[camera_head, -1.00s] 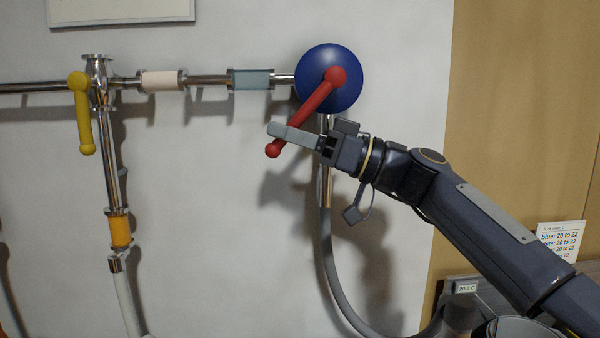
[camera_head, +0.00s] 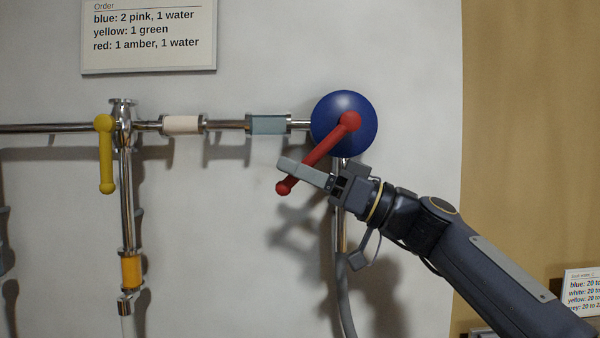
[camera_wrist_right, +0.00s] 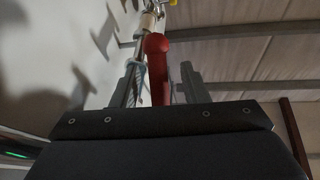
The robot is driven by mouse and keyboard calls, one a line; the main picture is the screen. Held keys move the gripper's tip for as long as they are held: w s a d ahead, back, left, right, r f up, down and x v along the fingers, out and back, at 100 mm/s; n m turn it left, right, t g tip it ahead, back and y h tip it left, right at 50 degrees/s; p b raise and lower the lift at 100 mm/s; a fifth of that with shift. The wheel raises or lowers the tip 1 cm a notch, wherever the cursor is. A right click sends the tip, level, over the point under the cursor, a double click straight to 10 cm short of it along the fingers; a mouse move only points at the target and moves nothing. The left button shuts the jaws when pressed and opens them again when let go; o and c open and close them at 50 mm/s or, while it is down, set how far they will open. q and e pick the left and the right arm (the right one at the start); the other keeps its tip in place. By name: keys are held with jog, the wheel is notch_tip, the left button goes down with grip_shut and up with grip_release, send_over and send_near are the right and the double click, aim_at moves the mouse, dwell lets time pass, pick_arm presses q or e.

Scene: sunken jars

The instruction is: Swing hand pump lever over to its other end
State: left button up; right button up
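The hand pump is a blue round body (camera_head: 344,146) on the wall with a red lever (camera_head: 325,146). The lever slants down and left from its hub to a round knob. My right gripper (camera_head: 290,166) is at the lever's lower part, just above the knob, its finger crossing the lever in the head view. In the right wrist view the red lever (camera_wrist_right: 158,72) stands between the two spread fingers, with a gap visible on each side. Contact cannot be told. My left gripper is not in view.
A steel pipe (camera_head: 228,125) with white and teal bands runs left from the pump. A yellow lever (camera_head: 106,160) hangs from a valve there. A grey hose (camera_head: 345,300) drops below the pump. An order card (camera_head: 150,55) hangs above. The wall below the red lever is bare.

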jog(key=shift+f, duration=0.1)
pick_arm(q)
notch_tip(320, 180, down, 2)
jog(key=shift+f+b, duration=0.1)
jog(key=shift+b, duration=0.95)
pick_arm(e)
jog(key=v, duration=0.7)
jog(key=shift+d, duration=0.35)
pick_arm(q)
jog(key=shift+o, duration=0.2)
pick_arm(e)
jog(key=shift+s+f, duration=0.1)
